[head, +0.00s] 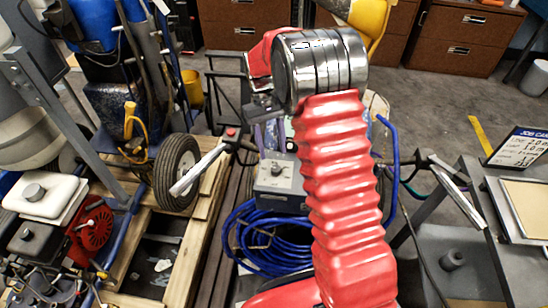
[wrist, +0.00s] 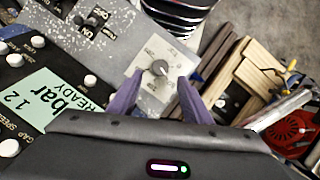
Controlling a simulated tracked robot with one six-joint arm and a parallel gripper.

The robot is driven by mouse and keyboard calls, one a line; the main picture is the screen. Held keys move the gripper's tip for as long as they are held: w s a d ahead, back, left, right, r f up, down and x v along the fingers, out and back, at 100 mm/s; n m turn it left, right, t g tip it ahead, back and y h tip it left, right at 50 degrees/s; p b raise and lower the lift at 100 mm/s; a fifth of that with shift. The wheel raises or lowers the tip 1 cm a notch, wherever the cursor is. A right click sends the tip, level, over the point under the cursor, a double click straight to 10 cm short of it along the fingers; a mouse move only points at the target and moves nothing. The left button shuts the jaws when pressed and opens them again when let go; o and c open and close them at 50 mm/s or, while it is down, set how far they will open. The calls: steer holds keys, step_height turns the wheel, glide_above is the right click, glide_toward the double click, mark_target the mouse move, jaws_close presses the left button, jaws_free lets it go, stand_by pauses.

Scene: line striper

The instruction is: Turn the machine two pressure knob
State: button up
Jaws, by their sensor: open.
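A dark round knob (wrist: 160,68) with a pale pointer line sits on a light square dial plate (wrist: 150,58) in the wrist view. My gripper (wrist: 161,78) is open, with one purple finger on each side of the knob in the picture. I cannot tell whether the fingers touch it or stop short. In the head view, a knob (head: 277,168) shows on top of a grey control box (head: 283,186), below and beside my arm. No machine number is readable near the knob.
Black switches (wrist: 97,17) and a green "12 bar READY" display (wrist: 38,98) share the wrist-view panel. Blue hose coils (head: 262,240) lie below the box. A grey-gripped handlebar (head: 200,170) stands left, and a job card (head: 518,148) stands right.

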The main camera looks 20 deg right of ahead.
steer(key=v, duration=0.7)
steer(key=shift+w+r, duration=0.2)
steer(key=shift+r, duration=0.15)
steer(key=s+r+t, duration=0.3)
steer(key=s+r, duration=0.1)
steer(key=s, duration=0.5)
steer(key=s+r+t, duration=0.3)
steer(key=s+r, duration=0.2)
steer(key=s, duration=0.5)
steer(key=s+r+m+t, duration=0.1)
steer(key=s+r+t, duration=0.3)
steer(key=s, duration=0.6)
steer(key=shift+d+r+y, duration=0.25)
steer(key=shift+r+y, duration=0.05)
